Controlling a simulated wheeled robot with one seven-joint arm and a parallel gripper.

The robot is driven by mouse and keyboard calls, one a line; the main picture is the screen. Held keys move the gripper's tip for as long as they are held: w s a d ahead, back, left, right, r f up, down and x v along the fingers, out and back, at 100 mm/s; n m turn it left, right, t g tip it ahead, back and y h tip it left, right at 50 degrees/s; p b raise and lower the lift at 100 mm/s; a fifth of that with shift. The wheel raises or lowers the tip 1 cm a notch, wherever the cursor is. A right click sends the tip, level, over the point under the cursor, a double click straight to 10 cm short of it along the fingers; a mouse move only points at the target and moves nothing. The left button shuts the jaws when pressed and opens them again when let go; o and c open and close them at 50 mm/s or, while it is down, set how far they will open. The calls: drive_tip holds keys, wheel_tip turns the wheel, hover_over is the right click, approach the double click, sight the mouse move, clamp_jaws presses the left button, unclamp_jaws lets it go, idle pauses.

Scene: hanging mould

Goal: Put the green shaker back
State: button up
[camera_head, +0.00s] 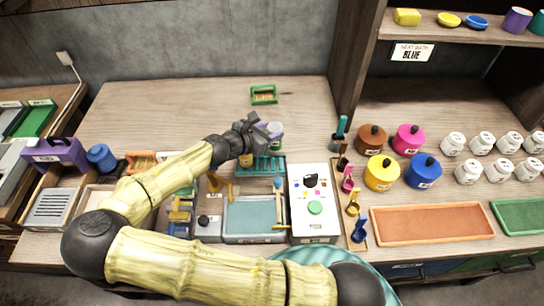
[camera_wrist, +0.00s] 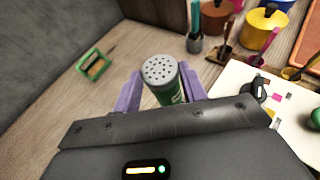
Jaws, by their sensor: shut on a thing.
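In the wrist view my gripper (camera_wrist: 162,98) has its purple fingers on both sides of the green shaker (camera_wrist: 171,93), which has a grey perforated cap and a green body. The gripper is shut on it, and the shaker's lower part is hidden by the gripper. In the head view my gripper (camera_head: 268,131) is over the back middle of the counter, with the shaker (camera_head: 276,138) small between its fingers. A green-framed holder (camera_head: 264,94) lies on the counter behind the gripper; it also shows in the wrist view (camera_wrist: 94,64), left of the shaker.
A teal rack (camera_head: 262,166) is just in front of the gripper. A white machine (camera_head: 315,205) with a green button stands to the right, with a cup of utensils (camera_head: 337,141) behind it. Coloured pots and white jars stand further right. The back left counter is clear.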

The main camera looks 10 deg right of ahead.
drive_tip(key=shift+w, duration=0.1)
wheel_tip(320, 180, down, 6)
idle(0.6)
drive_tip(key=shift+f+p, duration=0.2)
drive_tip(key=shift+p, duration=0.1)
drive_tip(key=shift+f, duration=1.75)
drive_tip(key=shift+f, duration=0.15)
drive_tip(key=o, duration=1)
